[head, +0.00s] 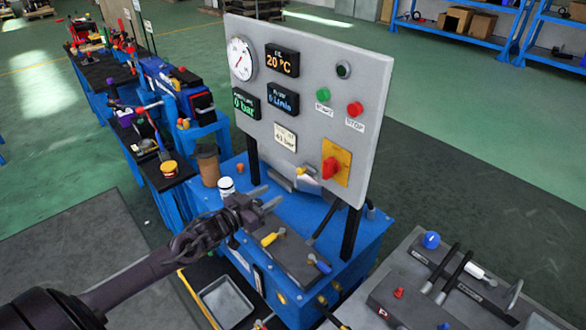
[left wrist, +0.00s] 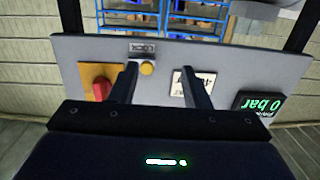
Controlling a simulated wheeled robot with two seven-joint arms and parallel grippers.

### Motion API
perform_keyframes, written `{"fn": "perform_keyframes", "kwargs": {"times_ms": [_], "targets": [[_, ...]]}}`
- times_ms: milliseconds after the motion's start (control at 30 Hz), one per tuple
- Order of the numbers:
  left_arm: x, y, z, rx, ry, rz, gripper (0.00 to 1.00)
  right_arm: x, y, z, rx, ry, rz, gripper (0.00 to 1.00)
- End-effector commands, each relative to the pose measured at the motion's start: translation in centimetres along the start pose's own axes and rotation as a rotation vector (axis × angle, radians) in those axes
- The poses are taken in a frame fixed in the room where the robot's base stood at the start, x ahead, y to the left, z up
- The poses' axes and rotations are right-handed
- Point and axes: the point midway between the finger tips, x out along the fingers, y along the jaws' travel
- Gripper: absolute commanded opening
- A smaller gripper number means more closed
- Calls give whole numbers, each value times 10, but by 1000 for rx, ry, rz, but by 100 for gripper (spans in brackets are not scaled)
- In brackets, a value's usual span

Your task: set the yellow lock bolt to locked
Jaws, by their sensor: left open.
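The yellow lock bolt (head: 311,170) shows as a small yellow knob low on the grey panel (head: 215,18), left of the red switch on its yellow plate. In the left wrist view the panel looks upside down, and the yellow lock bolt (left wrist: 147,68) sits under a small label that seems to read LOCK. My left gripper (head: 270,196) is open and empty, in front of the panel and apart from the bolt. In the left wrist view the bolt appears between the fingers of the left gripper (left wrist: 159,72), nearer the left finger. My right gripper is out of view.
The red switch (head: 330,167) is close to the bolt. Below the panel, a blue cabinet (head: 348,270) carries a white-capped bottle (head: 226,187) and yellow (head: 270,239) and blue-tipped levers. A grey bench (head: 400,262) with levers stands at right.

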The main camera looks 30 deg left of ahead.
Motion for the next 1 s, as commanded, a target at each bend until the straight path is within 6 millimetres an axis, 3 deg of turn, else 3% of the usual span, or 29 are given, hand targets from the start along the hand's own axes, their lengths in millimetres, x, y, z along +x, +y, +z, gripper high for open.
{"fn": "perform_keyframes", "kwargs": {"times_ms": [33, 167, 700, 1000], "targets": [[2, 5, -17, 1, 22, 25, 43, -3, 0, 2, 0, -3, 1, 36], [7, 11, -35, -3, 50, 52, 43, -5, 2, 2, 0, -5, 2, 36], [72, 14, -39, -4, 52, 51, 43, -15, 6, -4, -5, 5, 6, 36], [83, 15, -38, -2, 49, 52, 43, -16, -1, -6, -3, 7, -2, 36]]}}
